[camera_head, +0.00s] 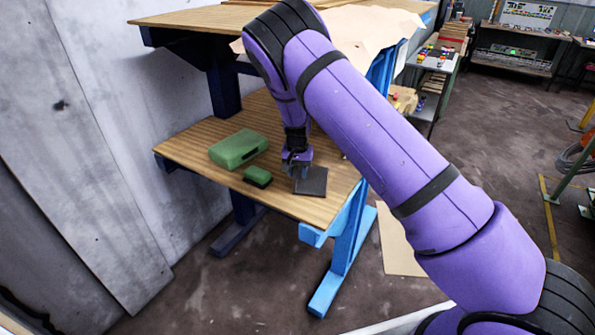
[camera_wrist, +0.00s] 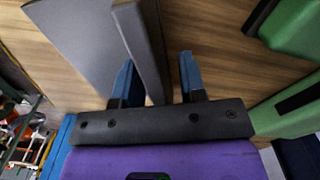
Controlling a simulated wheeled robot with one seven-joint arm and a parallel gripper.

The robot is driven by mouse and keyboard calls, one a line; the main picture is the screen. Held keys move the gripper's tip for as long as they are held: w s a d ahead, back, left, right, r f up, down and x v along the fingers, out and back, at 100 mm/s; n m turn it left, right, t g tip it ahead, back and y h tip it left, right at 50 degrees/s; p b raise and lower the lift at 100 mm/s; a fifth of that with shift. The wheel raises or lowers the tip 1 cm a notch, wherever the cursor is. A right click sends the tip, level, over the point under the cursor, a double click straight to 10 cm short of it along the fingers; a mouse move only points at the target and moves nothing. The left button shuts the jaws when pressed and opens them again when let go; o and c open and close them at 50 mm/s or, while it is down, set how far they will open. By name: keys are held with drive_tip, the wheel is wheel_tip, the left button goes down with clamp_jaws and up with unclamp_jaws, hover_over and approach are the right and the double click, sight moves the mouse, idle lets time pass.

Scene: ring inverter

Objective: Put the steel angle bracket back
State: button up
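The steel angle bracket (camera_head: 314,182) is dark grey and lies on the wooden lower shelf (camera_head: 200,143) near its right front edge. In the wrist view, its flat leg (camera_wrist: 75,35) rests on the wood and its other leg (camera_wrist: 142,40) stands up. My gripper (camera_head: 296,172) points down at the bracket. In the wrist view, the blue fingers of my gripper (camera_wrist: 158,78) are spread, with the upright leg between them. The leg is close to the left finger, and a gap shows at the right finger. I cannot tell if the left finger touches it.
A large green case (camera_head: 238,148) and a small green box (camera_head: 258,177) sit left of my gripper on the same shelf. An upper wooden shelf (camera_head: 200,16) overhangs the back. A blue frame leg (camera_head: 347,235) stands at the right. A concrete wall (camera_head: 120,130) is at left.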

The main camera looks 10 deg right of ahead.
drive_tip(key=shift+r, duration=0.1)
wheel_tip(320, 180, up, 8)
drive_tip(key=shift+f, duration=0.2)
idle(0.4)
